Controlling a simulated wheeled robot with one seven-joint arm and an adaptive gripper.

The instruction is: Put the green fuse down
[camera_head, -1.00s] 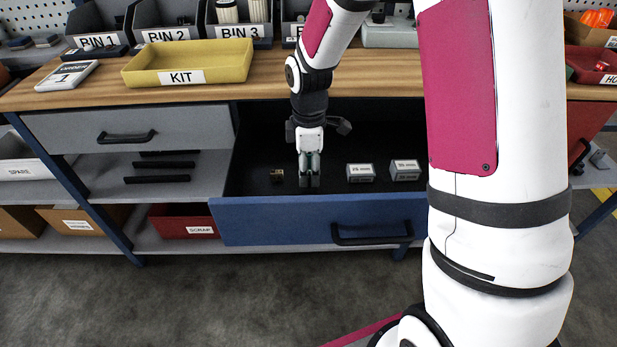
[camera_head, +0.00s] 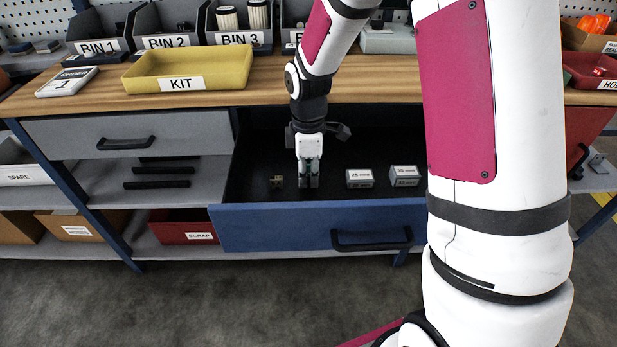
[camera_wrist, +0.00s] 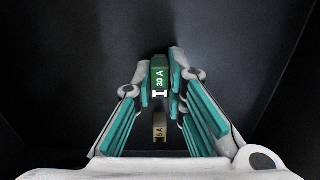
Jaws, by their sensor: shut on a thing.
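The green fuse (camera_wrist: 159,76), marked 30 A, is between the fingertips of my gripper (camera_wrist: 160,85) in the wrist view. My gripper is shut on it. In the head view my gripper (camera_head: 308,182) points down inside the open blue drawer (camera_head: 300,228), and the fuse is too small to make out there. I cannot tell whether the fuse touches the drawer floor. A tan fuse (camera_wrist: 159,126), marked 5 A, lies on the drawer floor nearby; in the head view a small brownish piece (camera_head: 277,182) lies left of my gripper.
Two grey labelled boxes, one marked 25 mm (camera_head: 359,178) and another (camera_head: 405,176), sit in the drawer to the right of my gripper. A yellow KIT tray (camera_head: 190,70) stands on the bench top above. Dark drawer floor around my gripper is bare.

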